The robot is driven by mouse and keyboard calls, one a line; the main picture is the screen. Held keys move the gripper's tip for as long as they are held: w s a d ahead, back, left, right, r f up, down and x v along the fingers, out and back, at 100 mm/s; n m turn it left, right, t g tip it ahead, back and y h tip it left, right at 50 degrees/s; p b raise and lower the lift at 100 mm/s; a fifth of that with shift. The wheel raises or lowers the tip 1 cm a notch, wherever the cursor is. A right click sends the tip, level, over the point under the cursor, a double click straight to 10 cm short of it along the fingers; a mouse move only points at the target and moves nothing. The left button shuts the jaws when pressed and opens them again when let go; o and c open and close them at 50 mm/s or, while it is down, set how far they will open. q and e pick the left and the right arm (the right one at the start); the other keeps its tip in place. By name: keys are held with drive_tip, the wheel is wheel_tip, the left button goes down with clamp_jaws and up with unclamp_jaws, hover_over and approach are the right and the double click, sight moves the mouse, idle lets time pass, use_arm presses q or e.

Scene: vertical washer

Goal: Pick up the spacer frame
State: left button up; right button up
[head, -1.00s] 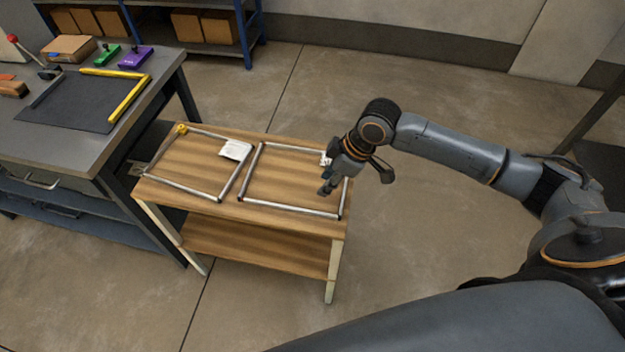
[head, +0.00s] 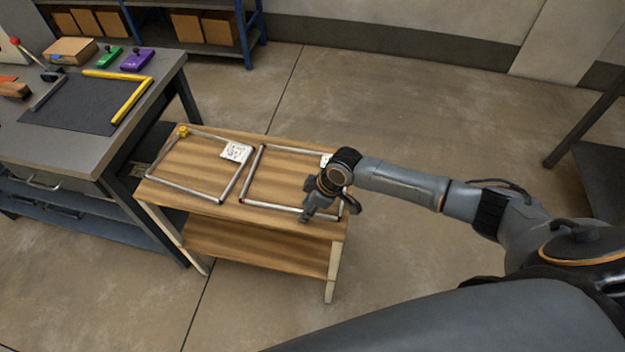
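Two metal spacer frames lie flat on a wooden cart (head: 262,262). The left spacer frame (head: 183,188) has a yellow piece at its far left corner and a white label at its far right. The right spacer frame (head: 270,206) lies beside it, partly hidden by my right arm; a bit of a white label shows behind my wrist. My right gripper (head: 307,213) is over the near bar of the right frame, pointing down. Its fingers are small and dark, so I cannot tell whether they touch the bar or are open. My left gripper is not in view.
A grey workbench (head: 62,148) stands left of the cart, with a dark mat, a yellow L-shaped square (head: 126,98), and green and purple tools. A blue shelf with boxes (head: 205,27) is behind. Floor right of the cart is clear.

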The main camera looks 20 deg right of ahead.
drive_tip(key=shift+a+f, duration=0.1)
drive_tip(key=shift+f, duration=0.2)
clamp_jaws()
drive_tip(key=shift+r, duration=0.1)
